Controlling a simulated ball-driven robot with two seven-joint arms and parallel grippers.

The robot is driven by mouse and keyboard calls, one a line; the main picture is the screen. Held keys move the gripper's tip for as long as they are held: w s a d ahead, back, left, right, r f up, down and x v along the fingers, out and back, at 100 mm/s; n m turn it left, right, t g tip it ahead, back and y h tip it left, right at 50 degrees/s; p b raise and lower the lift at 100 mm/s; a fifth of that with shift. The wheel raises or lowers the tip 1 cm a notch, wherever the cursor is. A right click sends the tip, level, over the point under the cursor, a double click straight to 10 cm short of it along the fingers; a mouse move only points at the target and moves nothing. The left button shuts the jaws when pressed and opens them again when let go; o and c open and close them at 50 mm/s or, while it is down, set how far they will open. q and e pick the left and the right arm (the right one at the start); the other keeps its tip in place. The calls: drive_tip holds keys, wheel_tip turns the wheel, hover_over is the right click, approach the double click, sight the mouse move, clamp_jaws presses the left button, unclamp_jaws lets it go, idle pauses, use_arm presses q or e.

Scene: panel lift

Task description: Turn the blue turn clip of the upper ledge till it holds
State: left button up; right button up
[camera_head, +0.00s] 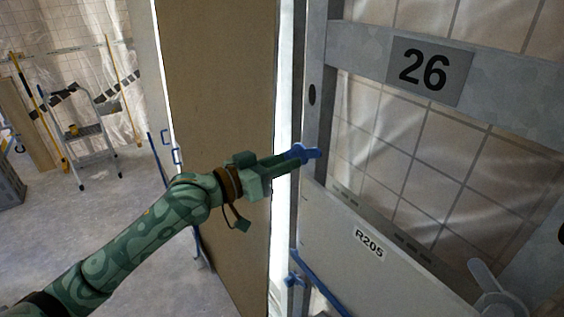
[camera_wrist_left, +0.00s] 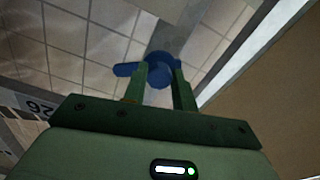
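The blue turn clip (camera_head: 312,154) sits on the grey upright post (camera_head: 312,120), above the panel marked R205 (camera_head: 345,235). My left gripper (camera_head: 296,158) reaches it from the left. In the left wrist view the clip (camera_wrist_left: 159,68) lies between the two fingertips of the left gripper (camera_wrist_left: 160,78), which appear to press on it from both sides. One blue arm of the clip sticks out to the left there. The fingers hide part of the clip.
A grey crossbeam with the plate 26 (camera_head: 431,70) runs across the upper right. Another blue clip (camera_head: 294,282) and a blue bar (camera_head: 322,286) show lower down. A tall brown board (camera_head: 222,80) stands behind my left arm. A stepladder (camera_head: 88,140) stands far left.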

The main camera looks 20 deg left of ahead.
use_arm(q)
drive_tip(key=shift+m, duration=0.3)
drive_tip(key=m+p, duration=0.1)
drive_tip(key=m, duration=0.4)
drive_tip(key=shift+a+r+m+p, duration=0.1)
drive_tip(key=shift+a+m+p, duration=0.05)
drive_tip(key=shift+m+p, duration=0.2)
drive_tip(key=m+p, duration=0.2)
drive_tip(key=m, duration=0.4)
drive_tip(key=shift+w, duration=0.1)
drive_tip(key=m+p, duration=0.1)
drive_tip(key=m, duration=0.5)
drive_tip(key=shift+r+m+p, duration=0.1)
drive_tip(key=shift+m+p, duration=0.15)
drive_tip(key=shift+p, duration=0.15)
drive_tip(key=m, duration=0.5)
drive_tip(key=shift+p, duration=0.4)
drive_tip(key=o, duration=1)
drive_tip(key=shift+c, duration=0.2)
drive_tip(key=shift+a, duration=0.1)
